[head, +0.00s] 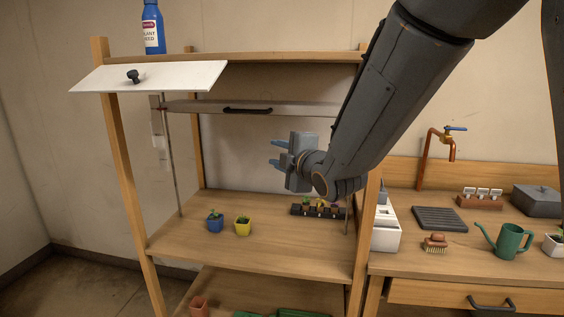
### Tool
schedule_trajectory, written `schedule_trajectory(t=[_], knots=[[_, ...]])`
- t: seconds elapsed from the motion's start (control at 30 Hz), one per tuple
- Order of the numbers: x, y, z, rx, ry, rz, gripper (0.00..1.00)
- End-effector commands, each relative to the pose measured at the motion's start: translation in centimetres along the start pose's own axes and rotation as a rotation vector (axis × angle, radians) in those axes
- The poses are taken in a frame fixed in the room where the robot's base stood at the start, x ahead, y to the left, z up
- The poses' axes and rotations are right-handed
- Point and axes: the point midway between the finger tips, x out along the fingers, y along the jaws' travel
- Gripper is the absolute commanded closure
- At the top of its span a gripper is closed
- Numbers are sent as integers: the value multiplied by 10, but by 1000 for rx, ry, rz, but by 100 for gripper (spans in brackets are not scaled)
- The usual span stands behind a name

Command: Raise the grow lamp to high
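The grow lamp (205,107) is a long grey bar with a dark handle (248,110) on its front. It spans the rack under the top shelf, beside a thin upright rod (171,165) at the left. Pale tags (161,150) show near that rod, too small to read. My gripper (277,152) is in front of the rack, below and right of the handle and apart from it. Its two blue fingertips point left and are spread with nothing between them. My arm hides the lamp's right end.
A white tilted flap (175,78) with a black knob juts out at upper left. A blue bottle (152,27) stands on top. Blue (215,221) and yellow (243,225) pots and a black seedling tray (300,209) occupy the middle shelf. A counter with a watering can (510,241) adjoins at right.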

Motion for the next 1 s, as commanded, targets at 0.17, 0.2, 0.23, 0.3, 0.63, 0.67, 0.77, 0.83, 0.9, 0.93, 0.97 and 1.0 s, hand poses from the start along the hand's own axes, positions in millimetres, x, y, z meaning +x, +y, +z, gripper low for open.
schedule_trajectory(t=[0.17, 0.2, 0.23, 0.3, 0.63, 0.67, 0.77, 0.83, 0.9, 0.93, 0.97, 1.0], knots=[[-23, -42, 42, 218, -142, -154, 69], [-31, -55, 53, 280, -185, -194, 69], [-38, -65, 61, 334, -223, -224, 69], [-61, -92, 82, 478, -330, -305, 69], [-228, -218, 124, 1231, -1014, -585, 69], [-241, -224, 122, 1281, -1069, -596, 69], [-277, -240, 115, 1409, -1224, -621, 69], [-293, -247, 111, 1464, -1297, -629, 69], [-302, -250, 108, 1495, -1341, -634, 69], [-305, -251, 107, 1503, -1351, -635, 69], [-306, -252, 107, 1508, -1358, -635, 69], [-307, -252, 106, 1511, -1362, -635, 69]])
